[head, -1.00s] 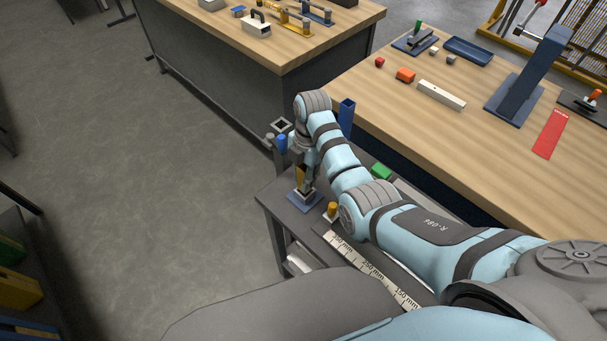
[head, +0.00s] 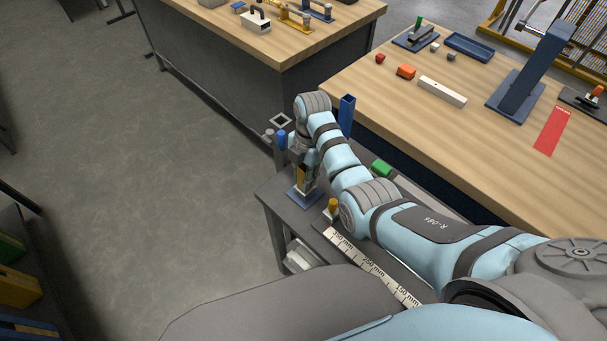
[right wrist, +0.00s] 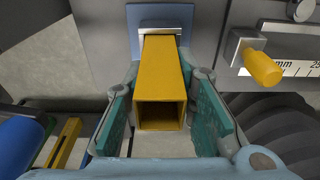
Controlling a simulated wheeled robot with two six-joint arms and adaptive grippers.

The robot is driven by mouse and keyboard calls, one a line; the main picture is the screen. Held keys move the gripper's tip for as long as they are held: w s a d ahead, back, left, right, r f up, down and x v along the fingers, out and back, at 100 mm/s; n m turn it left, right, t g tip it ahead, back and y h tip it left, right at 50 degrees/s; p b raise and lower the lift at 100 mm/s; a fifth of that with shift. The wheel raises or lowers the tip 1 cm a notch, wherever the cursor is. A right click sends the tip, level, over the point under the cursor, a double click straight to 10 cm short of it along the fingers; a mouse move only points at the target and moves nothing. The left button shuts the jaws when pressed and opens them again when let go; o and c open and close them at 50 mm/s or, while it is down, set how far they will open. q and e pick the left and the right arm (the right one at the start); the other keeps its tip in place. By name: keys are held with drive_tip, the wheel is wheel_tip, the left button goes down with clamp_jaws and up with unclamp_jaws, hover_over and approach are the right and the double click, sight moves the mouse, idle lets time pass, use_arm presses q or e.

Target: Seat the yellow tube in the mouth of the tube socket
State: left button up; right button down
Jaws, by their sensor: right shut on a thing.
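The yellow tube (right wrist: 161,83) is a square hollow tube, gripped by my right gripper (right wrist: 163,125) between its teal pads. It also shows in the head view (head: 301,173), roughly upright under the wrist. The tube socket (head: 304,191) has a pale metal mouth on a blue base plate, on the low grey bench. In the right wrist view the socket's metal rim (right wrist: 165,31) is at the tube's far end. The tube's end meets the mouth there; how deep it sits is hidden. My right gripper (head: 302,155) is partly hidden by its own arm. My left gripper is not in view.
A yellow peg (head: 333,205) and a ruler strip (head: 372,265) lie right of the socket. A blue upright tube (head: 347,116) and a green block (head: 381,168) are behind the arm. A wooden table (head: 450,130) stands to the right. Open floor lies left.

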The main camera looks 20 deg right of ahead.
drive_tip(key=shift+f+b, duration=0.7)
drive_tip(key=shift+f, duration=0.5)
drive_tip(key=c, duration=1.2)
unclamp_jaws()
drive_tip(key=shift+c, duration=0.2)
wheel_tip(320, 180, up, 7)
drive_tip(key=shift+w+d+r, duration=0.2)
drive_tip(key=shift+d, duration=0.2)
